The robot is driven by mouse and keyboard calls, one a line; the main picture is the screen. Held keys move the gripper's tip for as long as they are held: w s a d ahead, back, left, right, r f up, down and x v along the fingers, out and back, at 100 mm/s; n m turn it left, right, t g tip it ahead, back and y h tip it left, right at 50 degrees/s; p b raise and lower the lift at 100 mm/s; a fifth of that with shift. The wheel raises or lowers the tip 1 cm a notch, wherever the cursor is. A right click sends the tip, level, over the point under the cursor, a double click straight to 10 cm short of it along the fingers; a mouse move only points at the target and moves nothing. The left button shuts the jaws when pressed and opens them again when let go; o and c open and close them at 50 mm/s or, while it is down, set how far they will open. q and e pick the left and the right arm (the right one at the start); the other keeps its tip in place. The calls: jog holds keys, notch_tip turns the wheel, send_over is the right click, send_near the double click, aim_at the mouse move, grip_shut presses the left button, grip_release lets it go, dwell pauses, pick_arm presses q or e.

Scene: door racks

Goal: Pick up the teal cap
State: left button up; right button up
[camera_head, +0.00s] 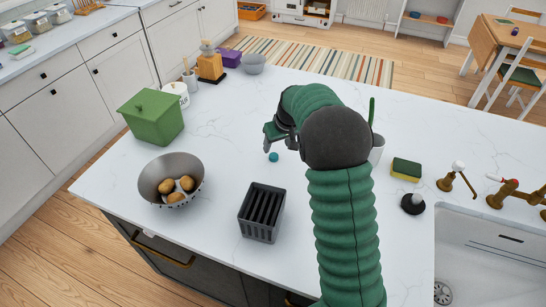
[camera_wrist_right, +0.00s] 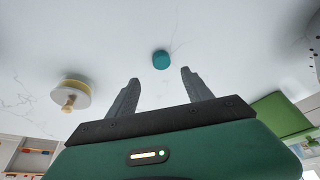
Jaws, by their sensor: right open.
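The teal cap (camera_head: 273,157) is a small round piece lying on the white marble counter, near the middle. It also shows in the right wrist view (camera_wrist_right: 161,60), beyond the fingertips and roughly centred between them. My right gripper (camera_head: 274,138) is just behind the cap in the head view, with its jaws apart. In the right wrist view its two grey fingers (camera_wrist_right: 158,78) are spread with nothing between them. The cap and the fingers appear apart. My left gripper is not in view.
A black slotted rack (camera_head: 262,228) stands in front of the cap. A colander (camera_head: 157,172) with potatoes and a green box (camera_head: 150,132) are to the left. A sponge (camera_head: 406,169), a black-knobbed item (camera_head: 413,204) and the sink (camera_head: 480,262) are to the right. The counter around the cap is clear.

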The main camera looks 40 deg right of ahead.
aim_at(274, 155)
jog(key=shift+w+d+f, duration=0.15)
jog(key=shift+w+f, duration=0.15)
jog(key=shift+f, duration=0.2)
jog(key=f, duration=0.4)
jog(key=shift+w+a, duration=0.2)
jog(key=shift+a, duration=0.15)
jog(key=shift+w+f, duration=0.25)
jog(key=shift+f, duration=0.05)
jog(key=shift+s+d, duration=0.1)
jog(key=shift+d, duration=0.1)
jog(key=c, duration=0.7)
jog(key=shift+a, duration=0.1)
grip_shut()
jog(key=shift+r, duration=0.1)
